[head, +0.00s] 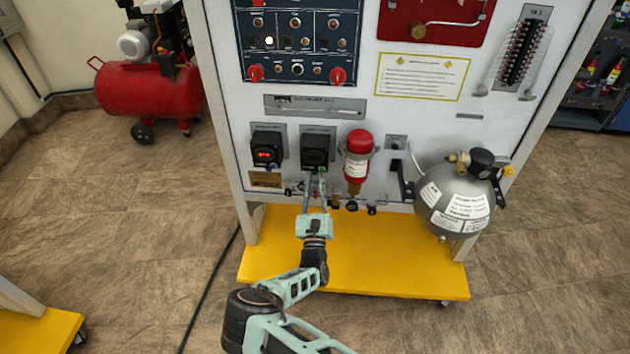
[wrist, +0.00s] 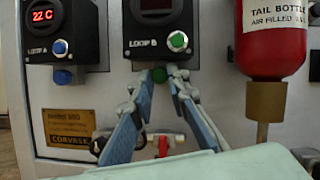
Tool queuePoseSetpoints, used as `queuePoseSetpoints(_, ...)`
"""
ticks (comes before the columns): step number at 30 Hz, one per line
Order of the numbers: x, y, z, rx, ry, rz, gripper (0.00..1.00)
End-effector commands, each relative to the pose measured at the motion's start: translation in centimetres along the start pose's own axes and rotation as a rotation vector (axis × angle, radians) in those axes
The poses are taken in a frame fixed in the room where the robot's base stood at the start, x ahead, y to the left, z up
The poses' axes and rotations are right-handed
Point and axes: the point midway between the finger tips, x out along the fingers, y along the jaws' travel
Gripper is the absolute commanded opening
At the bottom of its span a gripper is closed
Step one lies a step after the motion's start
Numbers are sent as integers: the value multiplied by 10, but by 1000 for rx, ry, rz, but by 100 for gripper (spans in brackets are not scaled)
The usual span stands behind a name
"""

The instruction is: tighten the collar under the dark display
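The Loop B unit (head: 315,146) shows a dark display in the head view; in the wrist view the display (wrist: 157,5) is cut off by the top edge, with some red in it. It has a green button (wrist: 178,41) on its front. A small green collar (wrist: 160,75) sits under this unit. My gripper (wrist: 161,78) reaches up to it, with one fingertip at each side of the collar, seemingly touching it. In the head view my gripper (head: 316,177) is below the Loop B unit and hides the collar.
Loop A (wrist: 62,30), lit red at 22 C, stands left with a blue collar (wrist: 63,77). The red tail bottle (head: 357,160) hangs close on the right. Small valves (head: 352,206) line the panel's lower edge. A grey tank (head: 455,197) stands further right.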

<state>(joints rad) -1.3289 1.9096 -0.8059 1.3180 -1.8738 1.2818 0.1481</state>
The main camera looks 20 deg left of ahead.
Motion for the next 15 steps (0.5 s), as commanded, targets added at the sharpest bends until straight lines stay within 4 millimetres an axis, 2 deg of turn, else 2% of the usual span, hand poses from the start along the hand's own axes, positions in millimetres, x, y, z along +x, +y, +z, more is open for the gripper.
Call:
queuePoseSetpoints(1, 0, 0, 0, 0, 0, 0, 6)
queuePoseSetpoints(3, 0, 0, 0, 0, 0, 0, 0)
queuePoseSetpoints(15, 0, 1, -1, 59, 1, -25, 0)
